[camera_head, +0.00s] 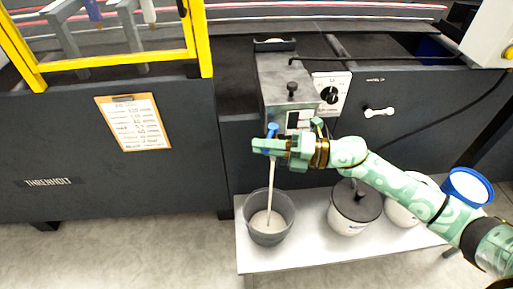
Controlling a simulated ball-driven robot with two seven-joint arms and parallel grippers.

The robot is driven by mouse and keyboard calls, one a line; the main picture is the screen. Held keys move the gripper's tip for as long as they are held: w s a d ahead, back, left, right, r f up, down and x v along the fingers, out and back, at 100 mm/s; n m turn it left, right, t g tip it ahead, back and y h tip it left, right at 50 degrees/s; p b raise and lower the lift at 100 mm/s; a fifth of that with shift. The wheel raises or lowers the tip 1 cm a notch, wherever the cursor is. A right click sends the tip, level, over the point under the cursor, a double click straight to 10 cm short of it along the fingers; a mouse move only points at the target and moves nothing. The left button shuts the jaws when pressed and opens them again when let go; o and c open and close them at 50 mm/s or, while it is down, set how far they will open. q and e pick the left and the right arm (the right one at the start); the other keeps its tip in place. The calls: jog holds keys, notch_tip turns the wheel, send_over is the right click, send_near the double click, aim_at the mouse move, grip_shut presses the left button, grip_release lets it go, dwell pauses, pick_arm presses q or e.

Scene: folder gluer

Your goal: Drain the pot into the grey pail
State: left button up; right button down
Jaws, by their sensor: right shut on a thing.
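The pot (274,80) is a grey metal housing with a black knob on its lid, mounted on the front of the machine. My right gripper (268,145) is at its lower front, shut on a small blue-topped tap handle (272,129). The gripper hides most of the tap. A thin pale stream (271,185) runs from below the gripper down into the grey pail (267,235). The pail stands upright on the left end of a white bench, with pale liquid inside. My left gripper is not in view.
A control box with a dial (330,95) is beside the pot. A clipboard (133,122) hangs at left.

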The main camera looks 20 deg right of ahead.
jog(key=shift+s+d+f+n+g+y+b, duration=0.15)
jog(key=shift+d+n+g+y+b, duration=0.1)
jog(key=shift+n+g+b, duration=0.2)
jog(key=shift+d+f+n+g+y+b, duration=0.15)
jog(key=shift+n+g+y+b, duration=0.1)
jog(key=shift+n+g+b, duration=0.25)
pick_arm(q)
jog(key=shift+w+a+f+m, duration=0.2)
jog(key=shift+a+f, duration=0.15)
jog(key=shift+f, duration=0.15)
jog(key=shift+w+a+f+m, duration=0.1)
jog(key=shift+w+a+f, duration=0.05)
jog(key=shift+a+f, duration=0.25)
pick_arm(e)
jog(key=shift+s+d+r+g, duration=0.15)
jog(key=shift+r+g, duration=0.05)
jog(key=shift+g, duration=0.45)
jog(key=shift+r, duration=0.1)
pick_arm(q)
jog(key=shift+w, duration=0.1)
pick_arm(e)
jog(key=c, duration=1.2)
grip_release()
jog(key=shift+c, duration=0.2)
